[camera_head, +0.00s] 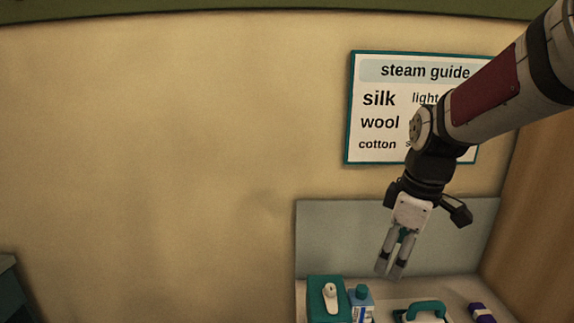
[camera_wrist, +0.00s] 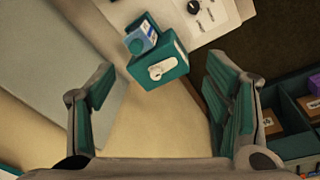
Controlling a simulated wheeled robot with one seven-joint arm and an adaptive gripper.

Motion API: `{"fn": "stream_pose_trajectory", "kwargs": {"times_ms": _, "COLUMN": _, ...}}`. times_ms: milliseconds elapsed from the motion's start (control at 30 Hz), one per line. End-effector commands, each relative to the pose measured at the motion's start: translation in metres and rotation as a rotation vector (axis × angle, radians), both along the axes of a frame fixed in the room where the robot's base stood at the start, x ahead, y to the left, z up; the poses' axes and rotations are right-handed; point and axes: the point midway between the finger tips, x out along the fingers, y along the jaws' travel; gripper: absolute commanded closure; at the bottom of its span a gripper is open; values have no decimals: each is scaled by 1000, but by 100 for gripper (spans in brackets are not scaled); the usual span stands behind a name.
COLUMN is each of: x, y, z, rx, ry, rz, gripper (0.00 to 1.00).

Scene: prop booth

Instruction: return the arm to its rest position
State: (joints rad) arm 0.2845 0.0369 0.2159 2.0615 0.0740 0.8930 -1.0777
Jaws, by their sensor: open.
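My gripper (camera_head: 388,270) hangs at the end of my arm on the right of the head view, fingers pointing down. It is in front of the grey back panel (camera_head: 335,235) and above the counter items. In the wrist view the two teal-padded fingers of my gripper (camera_wrist: 160,105) are spread wide apart, with nothing held between them. My arm reaches in from the upper right and covers part of the sign.
A teal box (camera_head: 317,308), a blue-and-white bottle (camera_head: 362,304), a teal-handled item (camera_head: 427,308) and a purple item (camera_head: 481,313) stand on the counter below. A "steam guide" sign (camera_head: 378,98) hangs behind. The wall at left is bare. A teal crate (camera_wrist: 297,146) holds small boxes.

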Motion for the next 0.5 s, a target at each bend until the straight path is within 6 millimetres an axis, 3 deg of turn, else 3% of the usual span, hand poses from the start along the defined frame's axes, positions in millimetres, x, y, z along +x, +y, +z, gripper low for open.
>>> {"fn": "stream_pose_trajectory", "kwargs": {"times_ms": 200, "x": -60, "y": 9, "z": 41, "rx": 1, "ry": -94, "rz": -287, "gripper": 29}}
{"fn": "stream_pose_trajectory", "kwargs": {"times_ms": 500, "x": -141, "y": 14, "z": 66, "rx": 119, "ry": -224, "rz": -680, "gripper": 29}}
